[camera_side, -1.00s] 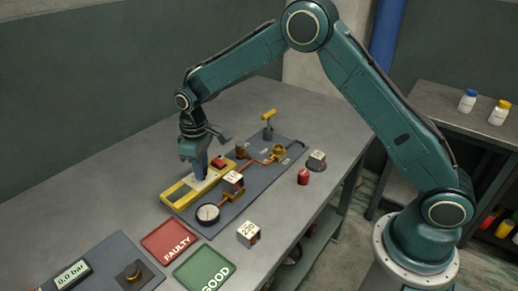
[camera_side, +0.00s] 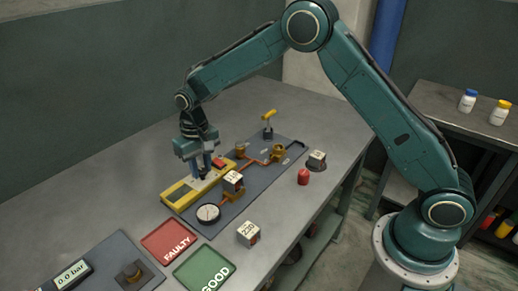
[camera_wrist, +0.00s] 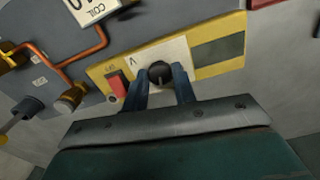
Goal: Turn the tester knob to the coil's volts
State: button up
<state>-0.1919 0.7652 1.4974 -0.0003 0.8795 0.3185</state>
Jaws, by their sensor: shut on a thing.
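The yellow tester (camera_side: 179,195) lies on the bench along the left edge of the dark board. Its black knob (camera_wrist: 160,73) shows in the wrist view on a white dial plate, between my two blue fingers. My gripper (camera_side: 203,171) points down over the tester and is shut on the knob. The red button (camera_wrist: 117,87) sits on the tester beside the knob. A coil block (camera_side: 233,181) with a printed label stands on the board next to the tester.
A block marked 230 (camera_side: 248,233), a red cap (camera_side: 303,177) and another block (camera_side: 317,160) stand on the bench. A round gauge (camera_side: 208,213) and copper pipes lie on the board. Red FAULTY (camera_side: 168,240) and green GOOD (camera_side: 204,270) trays look empty.

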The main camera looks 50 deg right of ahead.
aim_at(202, 171)
jog(key=shift+m, duration=0.6)
jog(key=o, duration=1)
jog(key=shift+r, duration=0.1)
notch_tip(202, 171, up, 14)
jog(key=shift+f, duration=0.2)
